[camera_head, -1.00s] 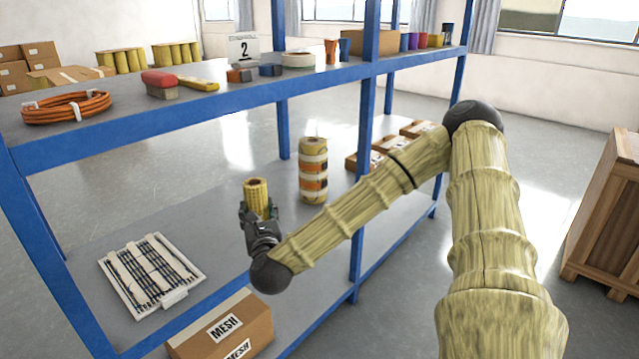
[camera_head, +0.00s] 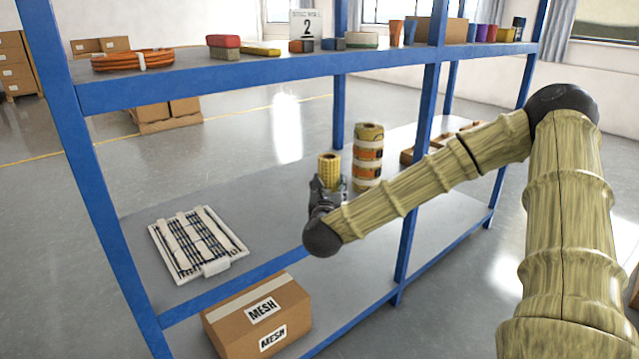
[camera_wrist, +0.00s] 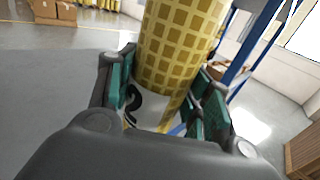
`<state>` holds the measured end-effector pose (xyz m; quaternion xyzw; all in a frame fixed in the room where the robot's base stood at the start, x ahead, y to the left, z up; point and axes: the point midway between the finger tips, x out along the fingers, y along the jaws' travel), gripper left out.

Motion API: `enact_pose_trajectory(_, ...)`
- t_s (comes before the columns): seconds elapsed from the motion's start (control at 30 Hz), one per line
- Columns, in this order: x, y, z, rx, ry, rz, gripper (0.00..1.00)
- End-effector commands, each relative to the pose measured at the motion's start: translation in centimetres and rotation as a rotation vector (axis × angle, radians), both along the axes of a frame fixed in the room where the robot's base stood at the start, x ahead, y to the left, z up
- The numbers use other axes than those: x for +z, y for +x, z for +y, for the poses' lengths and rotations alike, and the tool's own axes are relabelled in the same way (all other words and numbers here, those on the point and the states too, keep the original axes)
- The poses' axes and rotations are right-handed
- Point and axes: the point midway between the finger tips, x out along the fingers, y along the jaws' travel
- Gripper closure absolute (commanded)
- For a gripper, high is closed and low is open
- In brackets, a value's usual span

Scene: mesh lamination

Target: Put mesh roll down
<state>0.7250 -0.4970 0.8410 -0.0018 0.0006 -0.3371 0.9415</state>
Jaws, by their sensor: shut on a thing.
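The mesh roll (camera_head: 329,167) is a small yellow upright cylinder with a grid pattern, held over the middle shelf (camera_head: 280,205). My gripper (camera_head: 329,188) is shut around it. In the wrist view the roll (camera_wrist: 180,55) stands between the green-padded fingers of my gripper (camera_wrist: 165,105), with a white label bearing a dark mark at its lower part. I cannot tell whether its base touches the shelf.
A taller banded roll (camera_head: 368,158) stands just right of the held roll. A white tray with dark rods (camera_head: 198,243) lies on the left. Small cartons (camera_head: 425,150) sit behind a blue post (camera_head: 422,150). A MESH box (camera_head: 258,315) is below. The shelf between tray and roll is clear.

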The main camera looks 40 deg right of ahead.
Motion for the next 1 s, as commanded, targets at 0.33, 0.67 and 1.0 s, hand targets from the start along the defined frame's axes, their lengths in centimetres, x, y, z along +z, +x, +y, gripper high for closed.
enact_pose_trajectory(0.33,-0.7,7.1,-0.5,0.001,-0.003,-0.001,0.79)
enact_pose_trajectory(0.67,-1.1,10.9,-0.8,0.001,0.0,0.0,0.79)
enact_pose_trajectory(1.0,-4.1,11.0,-0.8,0.001,-0.002,0.001,0.79)
